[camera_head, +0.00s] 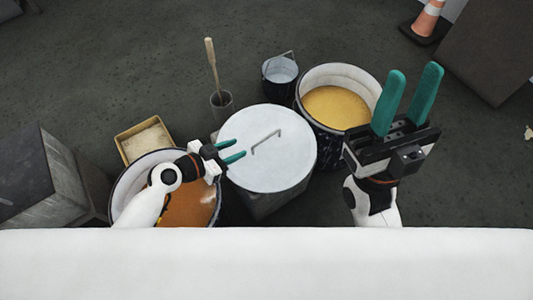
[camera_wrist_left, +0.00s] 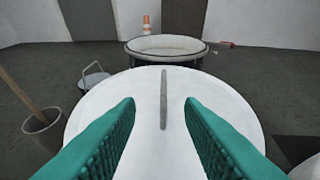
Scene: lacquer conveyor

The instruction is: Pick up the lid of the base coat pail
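A round white lid (camera_head: 270,165) with a thin grey bar handle (camera_head: 266,142) lies flat on top of a grey block-like support (camera_head: 268,205) in the head view. My left gripper (camera_head: 238,149) is open over the lid's left edge, its green fingers pointing toward the handle. In the left wrist view the lid (camera_wrist_left: 163,95) fills the middle, and the handle (camera_wrist_left: 163,100) stands between and beyond the open fingers. Nothing is between the fingertips. My right gripper (camera_head: 408,95) is raised at the right, its two green fingers apart and empty.
An open pail of yellow liquid (camera_head: 336,107) stands behind right of the lid. A pail of orange-brown liquid (camera_head: 190,205) is under my left arm. A small bucket (camera_head: 280,75), a cup with a brush (camera_head: 221,102) and a tan tray (camera_head: 144,141) stand nearby. A cone (camera_head: 427,20) is far right.

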